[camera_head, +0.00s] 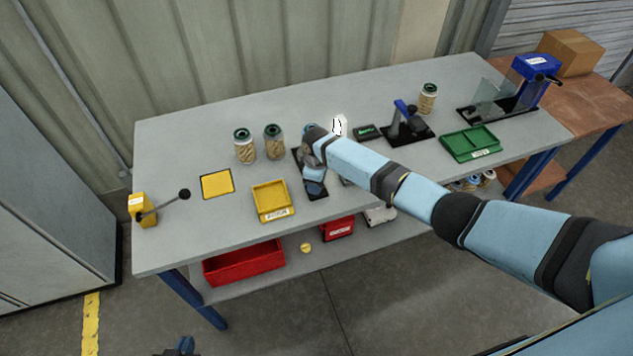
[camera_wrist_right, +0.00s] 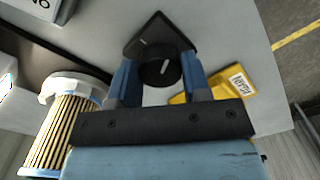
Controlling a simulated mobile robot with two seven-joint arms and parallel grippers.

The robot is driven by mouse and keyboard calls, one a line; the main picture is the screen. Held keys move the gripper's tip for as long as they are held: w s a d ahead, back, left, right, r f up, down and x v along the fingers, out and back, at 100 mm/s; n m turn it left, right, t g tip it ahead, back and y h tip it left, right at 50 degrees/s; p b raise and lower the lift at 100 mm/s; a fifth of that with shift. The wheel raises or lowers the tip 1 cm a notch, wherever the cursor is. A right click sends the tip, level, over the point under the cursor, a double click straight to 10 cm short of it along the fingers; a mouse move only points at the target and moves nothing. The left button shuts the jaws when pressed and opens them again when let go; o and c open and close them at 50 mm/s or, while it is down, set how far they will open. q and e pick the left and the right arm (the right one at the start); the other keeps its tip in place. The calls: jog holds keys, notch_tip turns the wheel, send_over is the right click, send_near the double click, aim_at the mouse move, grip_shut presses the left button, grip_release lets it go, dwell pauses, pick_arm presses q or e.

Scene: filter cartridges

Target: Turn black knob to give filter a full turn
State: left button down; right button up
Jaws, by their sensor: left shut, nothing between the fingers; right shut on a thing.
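The black knob (camera_wrist_right: 158,70) has a white pointer line and sits against a dark pointed plate (camera_wrist_right: 150,32) with a white mark. My right gripper (camera_wrist_right: 157,78) is shut on the knob, one finger on each side. A pleated filter (camera_wrist_right: 62,130) with a pale end cap stands left of the gripper in the right wrist view. In the head view my right arm hides the knob and most of the filter's stand, whose dark base (camera_head: 316,192) shows below the wrist. My left gripper (camera_head: 182,347) shows only partly at the bottom edge, away from the table, shut and empty.
A yellow tray (camera_head: 271,213), a yellow pad (camera_head: 217,184) and a yellow lever block (camera_head: 143,210) lie left of my arm. Jars (camera_head: 245,149) stand behind. A black-and-blue fixture (camera_head: 407,128) and a green tray (camera_head: 470,155) are to the right.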

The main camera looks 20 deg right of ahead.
jog(key=n, duration=0.3)
jog(key=shift+f, duration=0.1)
jog(key=n, duration=0.2)
jog(key=shift+n+b, duration=0.3)
jog(key=shift+b, duration=0.1)
jog(key=n+b, duration=0.1)
jog(key=n, duration=0.4)
pick_arm(q)
jog(key=shift+w+d+f, duration=0.15)
jog(key=shift+d+f, duration=0.05)
jog(key=shift+f, duration=0.8)
pick_arm(e)
jog(key=shift+n, duration=1)
pick_arm(q)
jog(key=shift+w, duration=0.15)
pick_arm(e)
jog(key=o, duration=0.9)
